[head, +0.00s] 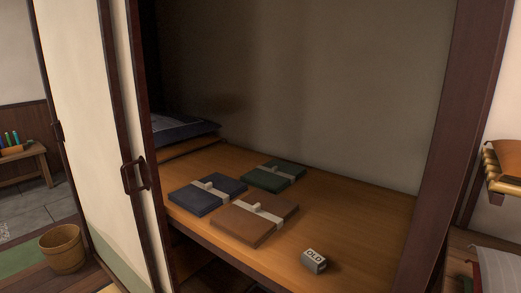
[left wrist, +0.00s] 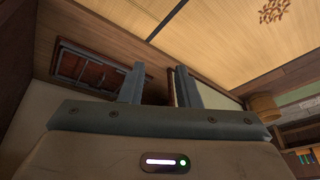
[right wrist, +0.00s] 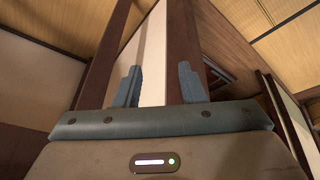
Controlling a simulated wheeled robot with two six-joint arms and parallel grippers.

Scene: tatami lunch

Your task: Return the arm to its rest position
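Neither arm shows in the head view. My left gripper (left wrist: 157,85) shows in the left wrist view with its two fingers apart and nothing between them. My right gripper (right wrist: 160,85) shows in the right wrist view, also with its fingers apart and empty. Behind the right fingers are a dark wooden post and a pale panel, seen through the gap; no contact shows.
In the head view a wooden shelf (head: 350,215) in an alcove holds a blue box (head: 195,204), a green box (head: 262,179), a brown box (head: 243,225) and a small block marked OLD (head: 313,262). A sliding door (head: 85,100) and a wooden bucket (head: 62,250) are at left.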

